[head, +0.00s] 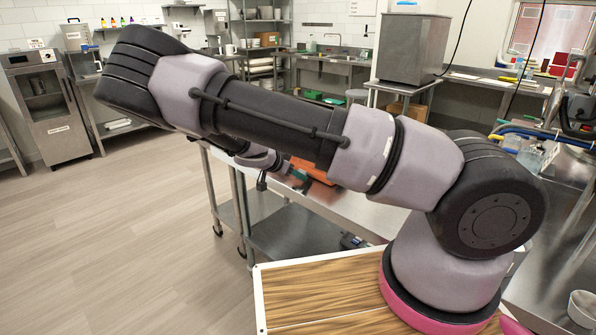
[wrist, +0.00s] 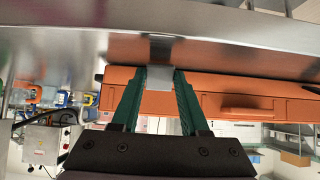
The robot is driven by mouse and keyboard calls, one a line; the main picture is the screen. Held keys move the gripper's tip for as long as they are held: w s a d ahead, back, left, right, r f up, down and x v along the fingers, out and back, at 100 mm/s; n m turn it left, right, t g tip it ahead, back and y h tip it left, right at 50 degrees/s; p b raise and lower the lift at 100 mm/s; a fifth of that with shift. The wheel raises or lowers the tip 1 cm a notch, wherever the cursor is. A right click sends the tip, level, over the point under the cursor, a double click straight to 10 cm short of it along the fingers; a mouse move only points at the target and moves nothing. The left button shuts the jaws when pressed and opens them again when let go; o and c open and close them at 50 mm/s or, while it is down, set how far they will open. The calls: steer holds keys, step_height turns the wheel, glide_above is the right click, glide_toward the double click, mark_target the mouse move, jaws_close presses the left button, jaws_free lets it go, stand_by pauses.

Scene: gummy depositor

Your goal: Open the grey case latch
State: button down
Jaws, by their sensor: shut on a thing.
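The orange case (wrist: 225,87) lies on a steel table; in the head view only part of the case (head: 322,194) shows below my arm. The grey case latch (wrist: 159,78) sits on the case's front side. My gripper (wrist: 160,76) has its two green fingers on either side of the latch and is shut on it. In the head view my gripper (head: 298,176) is small and partly hidden by my own arm. I cannot tell the latch's angle clearly.
The steel table (head: 345,207) has a lower shelf (head: 300,232). A protruding orange handle (wrist: 250,103) is on the case to the right of the latch in the wrist view. Open floor (head: 120,240) lies to the left. A grey box-like machine (head: 412,48) stands behind.

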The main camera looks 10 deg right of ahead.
steer(key=shift+s+a+f+t+h, duration=0.15)
steer(key=shift+a+f+t+h, duration=0.1)
steer(key=shift+f+t+h, duration=0.5)
steer(key=shift+c, duration=2)
jaws_free()
steer(key=shift+r, duration=0.1)
steer(key=v, duration=1)
steer(key=shift+s+a, duration=0.15)
steer(key=shift+a, duration=0.2)
steer(key=shift+d, duration=0.1)
